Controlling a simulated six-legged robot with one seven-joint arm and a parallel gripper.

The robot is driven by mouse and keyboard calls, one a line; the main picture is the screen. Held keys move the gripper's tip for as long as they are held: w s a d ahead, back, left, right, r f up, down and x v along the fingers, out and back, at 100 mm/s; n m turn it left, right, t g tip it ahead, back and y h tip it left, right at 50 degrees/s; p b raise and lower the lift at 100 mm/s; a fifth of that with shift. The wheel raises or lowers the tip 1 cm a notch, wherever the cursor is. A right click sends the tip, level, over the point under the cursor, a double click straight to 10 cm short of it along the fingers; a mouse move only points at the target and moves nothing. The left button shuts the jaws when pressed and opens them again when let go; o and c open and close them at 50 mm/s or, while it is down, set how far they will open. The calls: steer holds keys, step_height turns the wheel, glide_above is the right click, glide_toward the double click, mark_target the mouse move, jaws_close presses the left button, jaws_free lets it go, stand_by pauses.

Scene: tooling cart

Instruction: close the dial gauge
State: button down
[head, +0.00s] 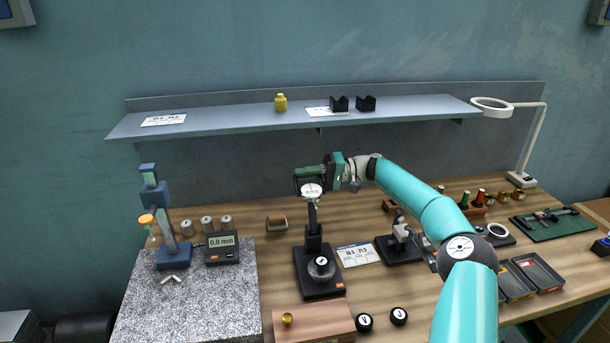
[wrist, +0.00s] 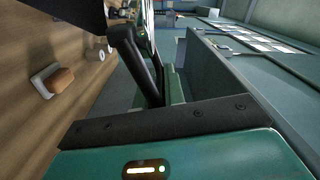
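The dial gauge has a white round face (head: 311,190) at the top of a dark upright on a black base (head: 322,287). A round grey metal piece with a white-marked black knob (head: 321,267) sits low at the front of the stand. My gripper (head: 308,173), green and dark, is level just above and behind the dial face in the head view; whether it touches the gauge I cannot tell. In the wrist view a dark finger (wrist: 137,65) reaches forward from my green gripper body; the gap between the fingertips is not clear.
A shelf (head: 220,122) runs along the wall above. A granite plate (head: 190,310) with a blue stand (head: 172,255) and digital readout (head: 222,248) is at left. A second black fixture (head: 400,245) and grey trays (head: 540,272) are at right. A wooden block (head: 315,320) lies in front.

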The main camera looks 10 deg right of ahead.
steer(key=shift+r, duration=0.1)
steer(key=s+r+n, duration=0.3)
steer(key=s+n, duration=0.6)
steer(key=s, duration=0.2)
steer(key=s+f+n, duration=0.4)
steer(key=s+n, duration=0.2)
steer(key=s, duration=0.3)
steer(key=shift+s+f+n, duration=0.3)
steer(key=shift+s+n, duration=0.1)
steer(key=shift+s+f, duration=0.15)
steer(key=shift+f, duration=0.05)
